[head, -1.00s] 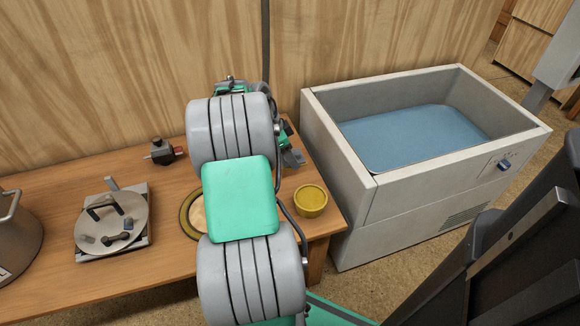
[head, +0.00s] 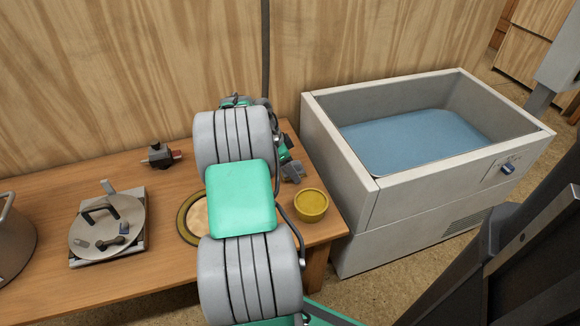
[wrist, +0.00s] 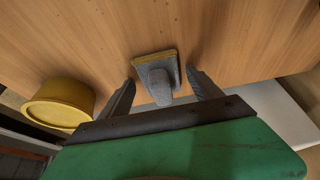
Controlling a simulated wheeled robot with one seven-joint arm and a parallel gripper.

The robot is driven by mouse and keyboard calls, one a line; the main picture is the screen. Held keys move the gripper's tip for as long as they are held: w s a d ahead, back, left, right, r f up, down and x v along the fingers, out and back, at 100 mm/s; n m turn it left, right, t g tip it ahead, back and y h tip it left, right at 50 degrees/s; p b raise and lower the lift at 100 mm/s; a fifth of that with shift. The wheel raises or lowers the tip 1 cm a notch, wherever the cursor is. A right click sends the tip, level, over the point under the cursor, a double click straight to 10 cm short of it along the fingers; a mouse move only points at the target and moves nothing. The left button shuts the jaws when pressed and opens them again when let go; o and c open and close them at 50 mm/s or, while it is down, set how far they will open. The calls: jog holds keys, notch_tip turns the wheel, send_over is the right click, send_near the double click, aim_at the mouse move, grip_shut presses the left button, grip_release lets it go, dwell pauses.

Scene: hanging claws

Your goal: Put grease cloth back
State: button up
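In the wrist view, a small grey piece with a raised knob and a yellow edge (wrist: 156,78) lies on the wooden table. I cannot tell whether it is the grease cloth; no other plain cloth shows. My gripper (wrist: 161,86) is open, with its two dark fingers apart on either side of this piece. Nothing is visibly clamped, and I cannot tell if the fingers touch it. In the head view, my own arm hides most of the gripper. A yellow bowl (head: 311,206) stands near the table's right end; it also shows left of the gripper in the wrist view (wrist: 58,101).
A yellow-rimmed round dish (head: 183,225) is partly behind my arm on the table (head: 95,193). A disc-topped device (head: 107,226), a small dark fitting (head: 160,155) and a metal pot (head: 12,240) stand leftward. A white tank (head: 350,190) with blue inside stands right, beside the table.

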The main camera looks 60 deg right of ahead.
jog(key=shift+r, duration=0.1)
jog(key=shift+w+r+p, duration=0.1)
jog(key=shift+r+p, duration=0.2)
jog(key=shift+r, duration=0.05)
jog(key=p+v, duration=0.4)
jog(key=v, duration=0.7)
jog(key=w+a+r+n+t, duration=0.35)
jog(key=w+a+n, duration=0.6)
jog(key=a, duration=0.55)
jog(key=a+n+t+y, duration=0.1)
jog(key=a+n, duration=0.8)
jog(key=a, duration=0.9)
jog(key=s+a+f+n+y, duration=0.1)
jog(key=s+a+n+y, duration=0.1)
jog(key=s+a+n, duration=0.3)
jog(key=a+n+t, duration=0.1)
jog(key=a+n, duration=0.2)
jog(key=a, duration=0.4)
jog(key=shift+a+f, duration=0.2)
jog(key=shift+a, duration=0.1)
jog(key=shift+n, duration=0.25)
jog(key=shift+c, duration=0.3)
